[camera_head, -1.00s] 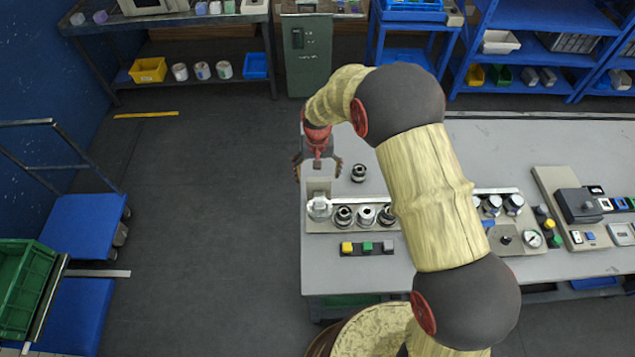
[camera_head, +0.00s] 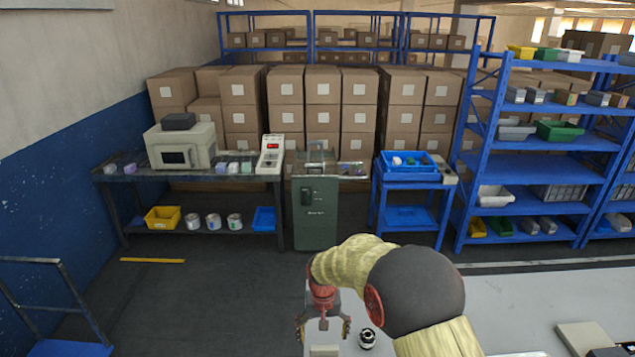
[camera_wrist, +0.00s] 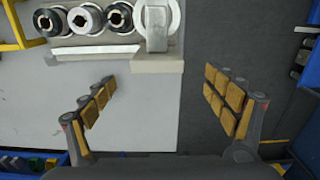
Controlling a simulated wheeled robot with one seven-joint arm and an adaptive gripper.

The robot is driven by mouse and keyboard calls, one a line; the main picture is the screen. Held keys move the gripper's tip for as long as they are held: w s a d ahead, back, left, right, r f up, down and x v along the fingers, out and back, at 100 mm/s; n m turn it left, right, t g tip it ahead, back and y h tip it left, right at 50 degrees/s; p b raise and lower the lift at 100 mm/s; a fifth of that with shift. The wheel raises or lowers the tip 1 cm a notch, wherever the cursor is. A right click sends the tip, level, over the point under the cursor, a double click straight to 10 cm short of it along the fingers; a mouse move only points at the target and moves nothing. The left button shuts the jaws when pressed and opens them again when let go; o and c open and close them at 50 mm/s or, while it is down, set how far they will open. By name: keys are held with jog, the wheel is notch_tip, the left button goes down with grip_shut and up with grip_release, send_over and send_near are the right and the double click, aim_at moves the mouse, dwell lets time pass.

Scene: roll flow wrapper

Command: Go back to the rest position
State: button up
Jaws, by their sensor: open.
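My gripper (camera_head: 322,328) is open and empty at the bottom of the head view, above the left end of the light grey table (camera_head: 520,300). In the wrist view its two padded fingers (camera_wrist: 160,100) stand wide apart, with only table top and dark floor between them. A small black and silver cylinder part (camera_head: 367,338) stands on the table just right of my gripper in the head view. In the wrist view a row of round metal parts (camera_wrist: 82,18) sits in a holder beyond the fingers, at the top left.
At the back stand a dark bench with a white machine (camera_head: 180,146), a green cabinet (camera_head: 316,212), a small blue cart (camera_head: 408,210) and blue shelves (camera_head: 540,165). A blue trolley (camera_head: 60,349) is at the lower left. The floor (camera_head: 210,290) between is clear.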

jog(key=s+d+r+t+b, duration=0.2)
jog(key=s+d+r+b, duration=0.2)
jog(key=s, duration=0.6)
jog(key=s+d+r+t+b, duration=0.1)
jog(key=s+d+r+b, duration=0.3)
jog(key=s+d+r, duration=0.3)
jog(key=s+d+r+t+b, duration=0.2)
jog(key=s+d+r+b, duration=0.3)
jog(key=s, duration=0.8)
jog(key=shift+d+r+t, duration=0.3)
jog(key=shift+d+r, duration=0.25)
jog(key=shift+r, duration=0.2)
